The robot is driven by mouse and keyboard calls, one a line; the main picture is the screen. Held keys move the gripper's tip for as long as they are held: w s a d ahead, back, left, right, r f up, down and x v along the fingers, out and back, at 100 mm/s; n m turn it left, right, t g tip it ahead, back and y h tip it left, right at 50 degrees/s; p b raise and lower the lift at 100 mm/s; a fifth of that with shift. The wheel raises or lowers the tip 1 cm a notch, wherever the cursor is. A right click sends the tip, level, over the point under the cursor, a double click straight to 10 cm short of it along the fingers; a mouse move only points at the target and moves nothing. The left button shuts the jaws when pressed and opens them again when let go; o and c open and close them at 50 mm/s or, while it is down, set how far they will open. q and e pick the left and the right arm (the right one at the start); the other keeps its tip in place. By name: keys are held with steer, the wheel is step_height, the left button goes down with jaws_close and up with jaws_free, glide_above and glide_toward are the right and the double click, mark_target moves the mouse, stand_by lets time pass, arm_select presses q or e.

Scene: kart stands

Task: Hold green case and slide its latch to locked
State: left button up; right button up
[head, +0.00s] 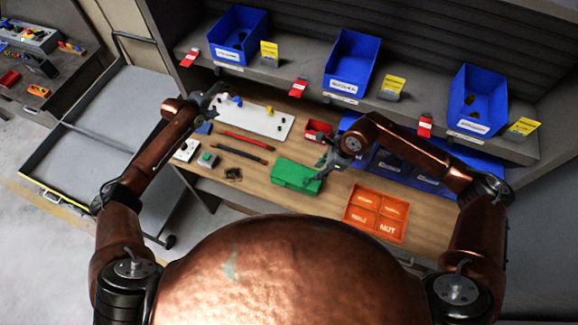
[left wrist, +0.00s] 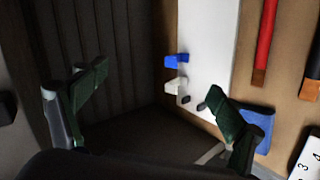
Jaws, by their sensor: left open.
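The green case (head: 294,175) lies on the wooden bench top in the head view, near the bench's middle. Its latch is too small to make out. My right gripper (head: 325,160) is at the case's right end, partly over it. Whether its fingers touch the case or are open cannot be told. My left gripper (head: 208,97) is well to the left of the case, near the left end of the white board. In the left wrist view my left gripper (left wrist: 160,108) is open, with nothing between its fingers. The case is not in that view.
The white board (head: 262,120) bears small blue and white parts and also shows in the left wrist view (left wrist: 205,55). Red and dark tools (head: 245,139) lie left of the case. An orange tray (head: 376,213) stands to its right. Blue bins (head: 352,62) line the shelf behind.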

arm_select(q)
steer(key=s+d+f+n+g+h, duration=0.1)
steer(key=s+d+g, duration=0.1)
steer(key=d, duration=0.5)
steer(key=s+d+f+g+h, duration=0.1)
steer(key=s+d+f+g, duration=0.15)
steer(key=d, duration=0.55)
steer(key=n+g+y, duration=0.2)
steer(key=n+g, duration=0.1)
steer(key=g, duration=0.4)
glide_toward(294, 173)
steer(key=shift+t, duration=0.25)
steer(key=x, duration=0.5)
steer(key=shift+d+f, duration=0.15)
steer(key=x, duration=0.6)
steer(key=shift+s+f, duration=0.15)
steer(key=shift+s, duration=0.05)
steer(key=shift+x, duration=0.75)
